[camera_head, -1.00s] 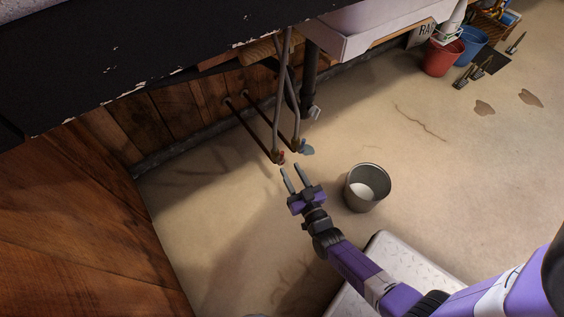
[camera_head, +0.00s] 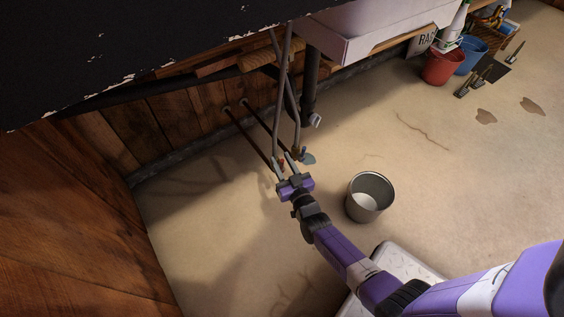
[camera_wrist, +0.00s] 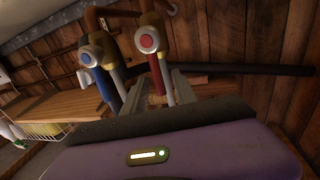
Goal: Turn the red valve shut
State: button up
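The red valve shows in the wrist view with a round red cap (camera_wrist: 148,39) on a brass body and a red lever (camera_wrist: 154,73) hanging down from it. In the head view only a bit of the red valve (camera_head: 281,162) shows between my fingers. My gripper (camera_head: 284,163) is open around the lever, with one finger on each side; it also shows in the wrist view (camera_wrist: 155,85). Gaps seem to remain beside the lever, but I cannot tell whether either finger touches it.
A second valve with a blue cap (camera_wrist: 92,52) stands close on the left in the wrist view. Pipes (camera_head: 250,137) run from the wooden wall. A metal bucket (camera_head: 384,184) stands on the floor to the right. A white sink (camera_head: 365,30) overhangs behind.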

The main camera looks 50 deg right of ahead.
grip_shut()
dwell(1.3)
